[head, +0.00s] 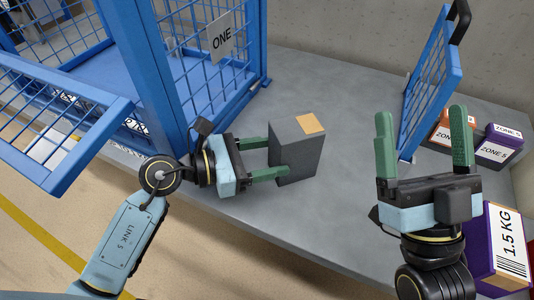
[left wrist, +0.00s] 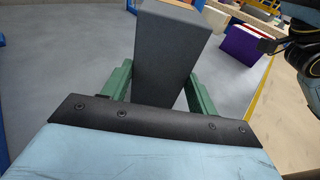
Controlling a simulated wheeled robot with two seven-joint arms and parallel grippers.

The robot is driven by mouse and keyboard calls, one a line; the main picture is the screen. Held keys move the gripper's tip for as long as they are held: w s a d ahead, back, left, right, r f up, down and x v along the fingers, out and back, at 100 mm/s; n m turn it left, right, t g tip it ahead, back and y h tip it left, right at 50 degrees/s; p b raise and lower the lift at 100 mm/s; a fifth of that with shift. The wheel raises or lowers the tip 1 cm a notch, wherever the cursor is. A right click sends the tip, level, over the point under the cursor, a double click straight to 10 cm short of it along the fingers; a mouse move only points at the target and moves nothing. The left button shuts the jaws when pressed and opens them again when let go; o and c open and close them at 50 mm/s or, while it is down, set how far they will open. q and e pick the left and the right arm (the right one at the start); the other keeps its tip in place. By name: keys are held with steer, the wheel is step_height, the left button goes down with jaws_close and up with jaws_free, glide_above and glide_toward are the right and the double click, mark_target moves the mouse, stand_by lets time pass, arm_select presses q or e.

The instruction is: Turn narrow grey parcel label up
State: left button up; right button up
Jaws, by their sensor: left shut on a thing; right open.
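The narrow grey parcel (head: 293,155) stands upright on the grey table (head: 240,205). An orange-tan patch shows on its top face. My left gripper (head: 268,160) is shut on the parcel from the left, with green fingers along two of its sides. In the left wrist view the parcel (left wrist: 168,55) sits between the two fingers (left wrist: 158,88), and no label shows on the sides seen there. My right gripper (head: 424,140) is open and empty, to the right of the parcel, with its fingers pointing away from me.
A blue mesh cage (head: 215,75) marked ONE stands left of the parcel. A blue mesh panel (head: 432,85) stands behind my right gripper. The table between cage and panel is clear.

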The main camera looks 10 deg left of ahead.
arm_select(q)
steer(key=o, duration=1.4)
steer(key=shift+r, duration=0.1)
steer(key=shift+o, duration=1.3)
steer(key=shift+f, duration=0.25)
steer(key=shift+r, duration=0.4)
step_height(320, 180, up, 5)
steer(key=p, duration=0.3)
steer(key=shift+f, duration=0.15)
step_height(320, 180, up, 5)
steer(key=p, duration=0.3)
glide_above(274, 137)
steer(key=a, duration=0.1)
steer(key=shift+s, duration=0.3)
arm_select(e)
steer(key=w+d+f+g+h, duration=0.1)
steer(key=w+f+g+h, duration=0.2)
steer(key=f+g, duration=0.6)
steer(key=shift+f+g, duration=0.4)
steer(key=shift+f, duration=0.45)
arm_select(q)
steer(key=shift+f, duration=0.1)
arm_select(e)
steer(key=shift+w, duration=0.1)
